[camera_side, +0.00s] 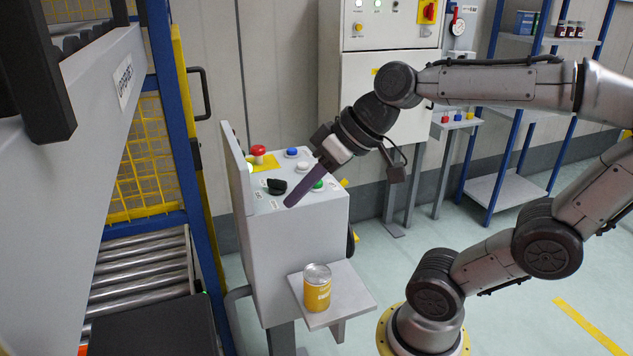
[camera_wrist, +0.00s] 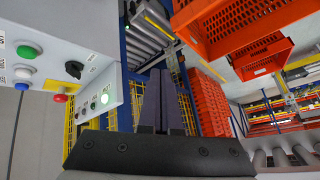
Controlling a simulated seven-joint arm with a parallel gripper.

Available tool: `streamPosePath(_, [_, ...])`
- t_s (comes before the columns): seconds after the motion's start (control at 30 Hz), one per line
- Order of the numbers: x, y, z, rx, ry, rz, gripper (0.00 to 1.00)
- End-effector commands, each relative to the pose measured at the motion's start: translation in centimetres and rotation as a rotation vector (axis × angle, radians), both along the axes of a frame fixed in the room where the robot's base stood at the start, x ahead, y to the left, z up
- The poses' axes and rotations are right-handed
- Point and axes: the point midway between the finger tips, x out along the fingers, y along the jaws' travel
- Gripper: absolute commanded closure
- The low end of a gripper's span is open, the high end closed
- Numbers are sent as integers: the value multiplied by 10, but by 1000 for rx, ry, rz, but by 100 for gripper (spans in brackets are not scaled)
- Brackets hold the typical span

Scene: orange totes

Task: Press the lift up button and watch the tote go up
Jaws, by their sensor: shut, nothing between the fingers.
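The grey control box (camera_side: 290,240) carries a green button (camera_wrist: 27,50), a white button (camera_wrist: 24,72), a blue button (camera_side: 291,152), a red mushroom button (camera_side: 258,151) on yellow and a black knob (camera_side: 277,186). A lit round button (camera_wrist: 104,98) shows on another face in the wrist view. I cannot read which one is lift up. My gripper (camera_side: 289,204) is shut and empty, pointing down-left over the box's near top edge; contact is unclear. In the wrist view its fingers (camera_wrist: 160,74) point past the box. Orange totes (camera_wrist: 240,62) appear right of them.
A yellow can (camera_side: 317,289) stands on a small shelf (camera_side: 350,296) at the box's front. A blue post (camera_side: 185,140), yellow mesh (camera_side: 150,150) and roller conveyor (camera_side: 140,270) are left. More orange totes (camera_wrist: 207,103) are stacked beyond. Open floor lies right.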

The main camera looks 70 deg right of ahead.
Motion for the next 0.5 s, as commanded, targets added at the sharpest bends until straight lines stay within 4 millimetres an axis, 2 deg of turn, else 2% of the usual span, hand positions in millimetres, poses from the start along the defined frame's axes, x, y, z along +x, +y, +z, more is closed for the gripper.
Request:
streamPosePath(0.03, [13,-10,5,29,-10,-48,100])
streamPosePath(0.17, [46,-41,17,108,-49,-173,100])
streamPosePath(0.3, [73,-89,25,184,-90,-331,100])
streamPosePath(0.4, [83,-129,25,229,-114,-448,100])
streamPosePath(0.5, [85,-167,22,268,-128,-559,100])
